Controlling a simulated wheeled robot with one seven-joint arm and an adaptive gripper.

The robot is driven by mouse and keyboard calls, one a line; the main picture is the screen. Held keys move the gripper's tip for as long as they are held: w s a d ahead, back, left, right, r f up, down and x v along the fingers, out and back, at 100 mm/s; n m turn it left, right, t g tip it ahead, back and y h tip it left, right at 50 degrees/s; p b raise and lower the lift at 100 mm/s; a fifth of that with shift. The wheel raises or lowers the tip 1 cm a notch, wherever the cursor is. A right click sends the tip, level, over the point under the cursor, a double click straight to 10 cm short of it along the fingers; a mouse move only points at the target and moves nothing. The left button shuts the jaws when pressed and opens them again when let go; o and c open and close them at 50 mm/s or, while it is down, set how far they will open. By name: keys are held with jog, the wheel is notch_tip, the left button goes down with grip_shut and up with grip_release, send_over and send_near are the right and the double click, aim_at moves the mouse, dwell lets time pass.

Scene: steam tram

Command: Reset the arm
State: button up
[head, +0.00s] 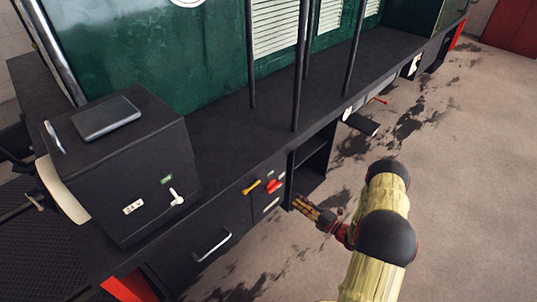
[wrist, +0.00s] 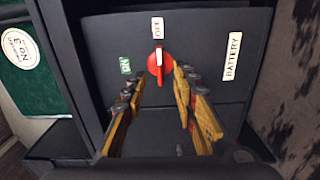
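My gripper (wrist: 160,78) is open and empty in the wrist view. Its two yellow-brown fingers stand apart, one on each side of a red rotary switch (wrist: 160,64) just beyond their tips. The switch's white pointer is turned towards the OFF label (wrist: 157,27). An ON label (wrist: 125,66) is to its left and a BATTERY label (wrist: 232,56) to its right. In the head view my gripper (head: 298,202) is low beside the tram's dark side, near the open recess. I cannot tell whether the fingers touch the switch.
A box (head: 130,165) with a tablet (head: 106,118) on top stands at the left. Poles rise from the running board (head: 225,140). The stained floor (head: 460,150) to the right is free.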

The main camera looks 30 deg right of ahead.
jog(key=s+a+f+n+g+y, duration=0.3)
jog(key=s+a+n+g+y, duration=0.15)
jog(key=s+a+n, duration=0.4)
jog(key=s+a+r+n+g+y, duration=0.2)
jog(key=s+a+r+n+g, duration=0.55)
jog(key=n, duration=0.95)
jog(key=s+a+r+n+g+h, duration=0.1)
jog(key=s+r+n+g+h, duration=0.3)
jog(key=r+n, duration=0.7)
jog(key=s+a+r+n+g+h, duration=0.1)
jog(key=s+r+n+h, duration=0.55)
jog(key=r, duration=0.65)
jog(key=a+r+n+t+h, duration=0.1)
jog(key=a+r+n+t, duration=0.1)
jog(key=r, duration=0.5)
jog(key=s+a+r+n+t+h, duration=0.1)
jog(key=a+r+n+t, duration=0.2)
jog(key=a+r+n, duration=0.2)
notch_tip(320, 180, up, 3)
jog(key=shift+a+f+t, duration=0.1)
jog(key=shift+a+t, duration=0.15)
jog(key=shift+t, duration=0.05)
